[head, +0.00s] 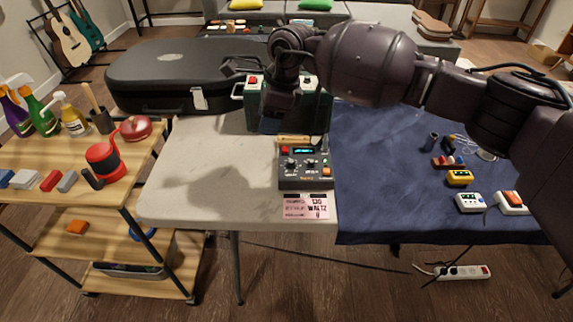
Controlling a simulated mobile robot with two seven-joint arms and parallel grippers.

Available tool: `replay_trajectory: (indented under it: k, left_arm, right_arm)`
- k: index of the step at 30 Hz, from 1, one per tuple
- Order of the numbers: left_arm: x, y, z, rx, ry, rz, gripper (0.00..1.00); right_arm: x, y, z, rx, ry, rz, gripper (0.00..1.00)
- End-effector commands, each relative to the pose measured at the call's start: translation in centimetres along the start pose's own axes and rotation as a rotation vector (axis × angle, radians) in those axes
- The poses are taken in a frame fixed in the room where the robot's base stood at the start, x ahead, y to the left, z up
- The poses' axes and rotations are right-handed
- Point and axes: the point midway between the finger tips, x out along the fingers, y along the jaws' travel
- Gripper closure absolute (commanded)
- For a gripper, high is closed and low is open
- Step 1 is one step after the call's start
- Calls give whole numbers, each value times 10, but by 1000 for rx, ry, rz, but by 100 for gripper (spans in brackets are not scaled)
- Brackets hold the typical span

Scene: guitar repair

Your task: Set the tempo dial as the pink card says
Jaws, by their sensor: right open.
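A dark grey drum-machine-like box (306,182) sits near the right front of the pale table. Its face has a red button at upper left, a small lit display, several pale-marked dials and an orange button at lower right. I cannot tell which dial is the tempo dial. The pink card (305,206) lies just in front of the box; its text seems to read 130 and WALTZ, with small print unclear. My left gripper is out of view.
A green case (253,104) stands right behind my right gripper, partly hidden. A black guitar case (170,72) lies at the back left. Pedals, including a yellow one (460,178), lie on the blue cloth (375,190). The pale table's left part (205,185) is clear.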

Motion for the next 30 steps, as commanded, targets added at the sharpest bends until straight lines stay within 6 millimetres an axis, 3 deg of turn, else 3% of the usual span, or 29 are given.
replay_trajectory:
  k: [3, 6, 13, 30]
  left_arm:
    - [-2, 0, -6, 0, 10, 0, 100]
    - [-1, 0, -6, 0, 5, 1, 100]
    - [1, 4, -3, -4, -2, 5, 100]
    - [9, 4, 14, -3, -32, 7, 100]
  right_arm:
    - [-3, -3, -32, -71, 179, 13, 53]
    - [-6, 0, -46, -120, 266, 41, 53]
    - [-1, 5, -54, -170, 297, 80, 53]
    - [83, 10, -79, -167, 293, 83, 53]
